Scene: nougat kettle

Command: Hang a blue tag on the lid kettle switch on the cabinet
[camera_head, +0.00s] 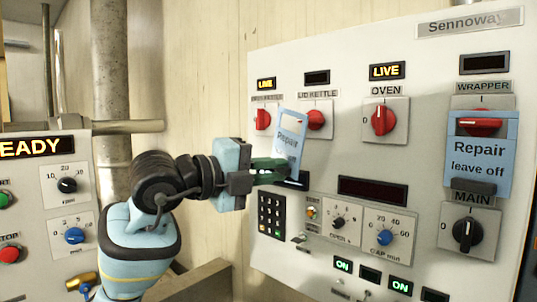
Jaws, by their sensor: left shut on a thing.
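My left gripper (278,171) is shut on the lower part of a light-blue tag (290,136) and holds it upright, slightly tilted, in front of the cabinet (345,220). The tag reads "Repair"; its lower text is partly covered. The red lid kettle switch (316,119) is just right of the tag's upper part in the picture. The tag's edge comes close to the knob, but I cannot tell whether they touch. The display above this switch (317,77) is dark. My right gripper is not in view.
Another blue tag (480,150), "Repair leave off", hangs at the wrapper switch. The oven switch (383,119) and the far-left red switch (263,118) have LIVE displays. The black main switch (467,233) is below. A second panel (50,210) and a pipe (111,60) stand left.

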